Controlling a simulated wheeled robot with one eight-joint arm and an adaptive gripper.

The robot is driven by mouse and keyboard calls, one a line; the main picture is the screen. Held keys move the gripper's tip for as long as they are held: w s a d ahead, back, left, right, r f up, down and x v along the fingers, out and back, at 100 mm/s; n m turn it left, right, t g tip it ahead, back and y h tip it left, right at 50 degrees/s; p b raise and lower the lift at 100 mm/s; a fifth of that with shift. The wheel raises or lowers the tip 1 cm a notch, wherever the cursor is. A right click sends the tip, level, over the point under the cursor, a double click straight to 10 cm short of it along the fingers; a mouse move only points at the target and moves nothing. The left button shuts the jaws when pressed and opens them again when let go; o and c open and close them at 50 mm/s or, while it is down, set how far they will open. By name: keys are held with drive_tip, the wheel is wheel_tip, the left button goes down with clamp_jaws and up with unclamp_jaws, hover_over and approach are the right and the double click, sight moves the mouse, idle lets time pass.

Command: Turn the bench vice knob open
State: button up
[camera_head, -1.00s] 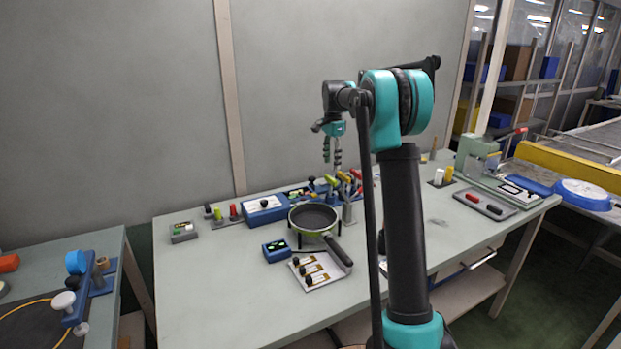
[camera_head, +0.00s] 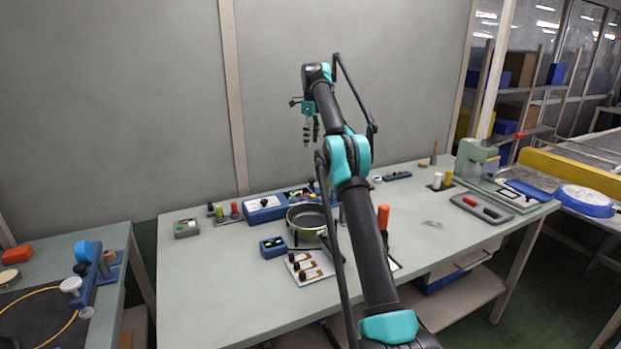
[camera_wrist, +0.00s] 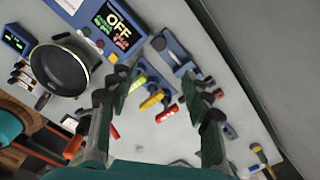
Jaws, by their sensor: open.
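What looks like the bench vice, a blue body with grey metal parts (camera_wrist: 173,46), lies at the top of the wrist view, beyond my fingertips. Its knob cannot be made out clearly; a finger covers part of that area. In the head view my arm hides most of this spot. My gripper (camera_head: 311,138) is raised above the back of the bench against the grey wall. In the wrist view my gripper (camera_wrist: 160,88) is open, its two dark fingers apart with nothing held between them.
On the bench (camera_head: 215,290) are a black pan (camera_head: 307,218), a blue control box (camera_head: 265,208), an orange handle (camera_head: 383,217) and a green press (camera_head: 476,160). Yellow (camera_wrist: 152,99) and red (camera_wrist: 166,114) handles lie below my fingers. The front left bench is clear.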

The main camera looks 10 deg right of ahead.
sight(312, 182)
wheel_tip(312, 182, down, 17)
drive_tip(key=shift+s+r, duration=0.1)
idle(0.6)
clamp_jaws()
